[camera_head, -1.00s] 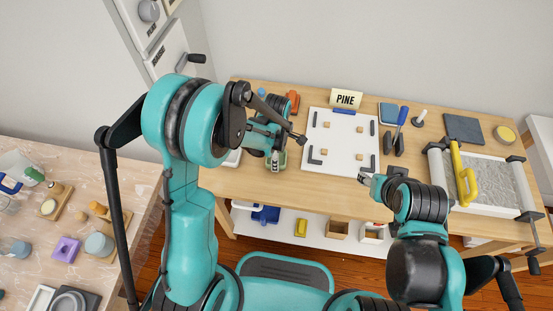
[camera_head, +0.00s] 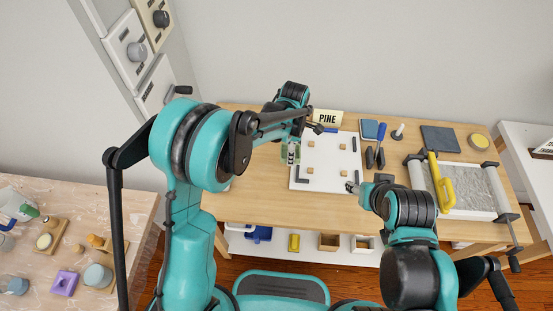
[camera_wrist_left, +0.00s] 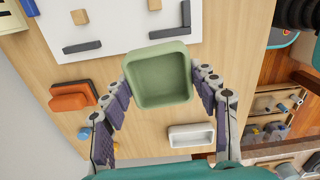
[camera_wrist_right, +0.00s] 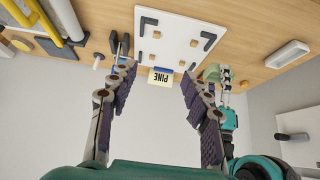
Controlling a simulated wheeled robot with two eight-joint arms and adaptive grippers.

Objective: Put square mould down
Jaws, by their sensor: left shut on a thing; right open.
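The square mould is a green open-topped box (camera_wrist_left: 160,76). My left gripper (camera_wrist_left: 162,84) is shut on it, with a finger on each side, and the mould looks empty inside. In the head view my left gripper (camera_head: 291,150) holds the mould (camera_head: 290,155) at the left edge of the white board (camera_head: 325,170). From this angle I cannot tell whether the mould touches anything below. In the right wrist view the mould (camera_wrist_right: 211,73) shows small beside the board. My right gripper (camera_head: 354,187) is open and empty near the board's front right corner; its fingers are spread in its wrist view (camera_wrist_right: 150,100).
The board carries black corner brackets and several small wooden blocks. A PINE sign (camera_head: 327,118) stands behind it. An orange block (camera_wrist_left: 73,96) and a white tray (camera_wrist_left: 191,135) lie near the mould.

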